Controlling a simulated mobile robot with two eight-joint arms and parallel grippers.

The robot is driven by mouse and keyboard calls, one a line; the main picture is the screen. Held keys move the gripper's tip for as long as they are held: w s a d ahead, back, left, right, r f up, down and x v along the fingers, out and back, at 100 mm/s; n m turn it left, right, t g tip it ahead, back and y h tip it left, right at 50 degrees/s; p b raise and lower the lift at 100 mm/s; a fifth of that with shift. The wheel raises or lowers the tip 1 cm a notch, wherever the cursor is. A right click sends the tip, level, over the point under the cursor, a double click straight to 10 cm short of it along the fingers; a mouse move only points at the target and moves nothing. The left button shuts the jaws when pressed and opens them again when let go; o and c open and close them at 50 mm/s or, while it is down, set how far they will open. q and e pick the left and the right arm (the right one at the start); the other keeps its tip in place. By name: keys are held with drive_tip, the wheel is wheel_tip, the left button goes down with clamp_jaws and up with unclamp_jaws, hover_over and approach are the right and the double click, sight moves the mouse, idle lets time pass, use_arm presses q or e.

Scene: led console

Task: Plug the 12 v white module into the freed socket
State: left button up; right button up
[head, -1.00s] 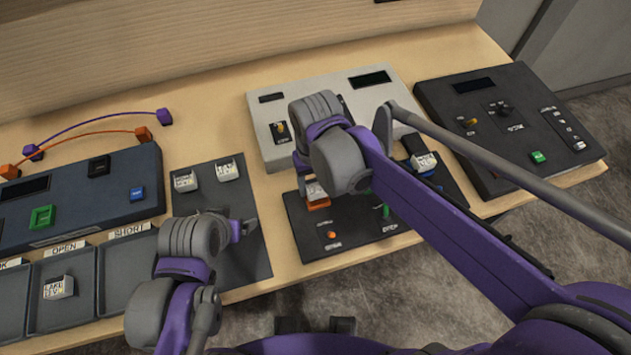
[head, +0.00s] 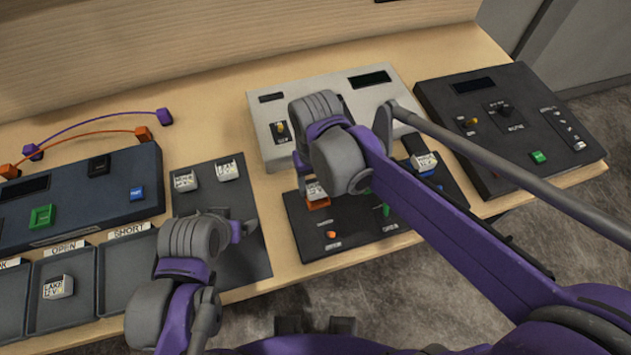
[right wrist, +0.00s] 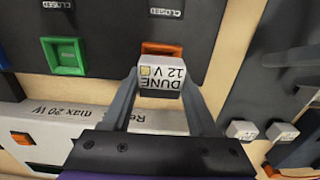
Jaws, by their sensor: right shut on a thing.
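A white module (right wrist: 160,76) labelled DUNE 12 V is between the two fingers of my right gripper (right wrist: 160,88), which is shut on it. The orange socket (right wrist: 162,49) lies right at the module's far edge in the right wrist view. In the head view, the module (head: 316,189) is just above the orange socket (head: 318,204), partly hidden by my right gripper. I cannot tell whether it is seated. An empty green socket (right wrist: 64,56) is to the left in the right wrist view. My left gripper (head: 243,229) is over the dark mat; its jaws are unclear.
The dark switch board (head: 300,244) stands before a light grey console (head: 260,132). Two white modules (head: 185,181) (head: 228,171) stand on the dark mat (head: 255,264). Another lies in a tray (head: 58,287). A white module (head: 425,162) is at the board's right.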

use_arm(q)
drive_tip(key=shift+s+f+b, duration=0.2)
drive_tip(key=shift+f+b, duration=0.25)
drive_tip(key=shift+f, duration=0.15)
use_arm(e)
drive_tip(key=shift+f, duration=0.65)
